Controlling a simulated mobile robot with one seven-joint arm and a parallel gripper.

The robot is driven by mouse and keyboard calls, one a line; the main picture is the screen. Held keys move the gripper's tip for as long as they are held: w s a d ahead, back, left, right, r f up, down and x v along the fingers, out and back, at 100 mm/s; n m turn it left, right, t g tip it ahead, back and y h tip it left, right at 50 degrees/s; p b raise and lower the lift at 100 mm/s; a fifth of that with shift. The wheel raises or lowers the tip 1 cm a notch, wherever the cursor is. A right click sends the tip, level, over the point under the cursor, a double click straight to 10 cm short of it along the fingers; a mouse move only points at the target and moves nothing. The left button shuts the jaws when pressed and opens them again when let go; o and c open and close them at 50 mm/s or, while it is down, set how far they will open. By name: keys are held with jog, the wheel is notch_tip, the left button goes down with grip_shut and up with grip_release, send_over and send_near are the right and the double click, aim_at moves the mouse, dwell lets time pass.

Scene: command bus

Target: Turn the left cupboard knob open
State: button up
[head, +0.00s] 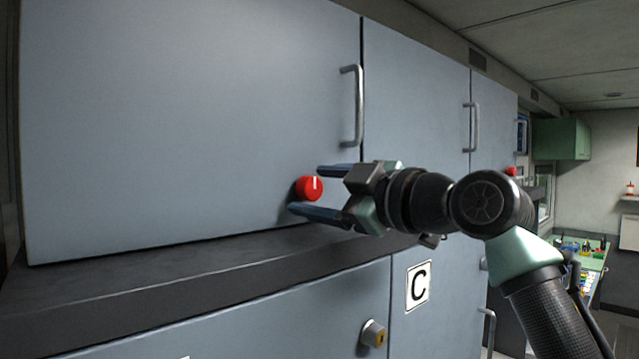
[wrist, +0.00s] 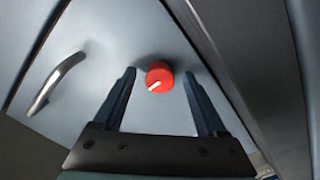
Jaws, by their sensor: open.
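The red cupboard knob (head: 309,188) with a white mark sits on the lower right part of the large blue-grey left cupboard door (head: 190,120). In the head view its white mark stands about upright. My gripper (head: 305,190) reaches in from the right, open, with one finger above the knob and one below it. In the wrist view the knob (wrist: 159,77) shows between the two spread fingertips (wrist: 161,74), with a gap on each side. The fingers do not appear to touch it. The door looks shut.
A metal handle (head: 353,106) stands on the same door above my gripper. Another door with a handle (head: 474,127) is to the right. A dark ledge (head: 150,285) runs below the door. A lower cupboard has a grey and yellow knob (head: 373,333).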

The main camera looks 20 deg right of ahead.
jog(key=shift+c, duration=0.2)
grip_shut()
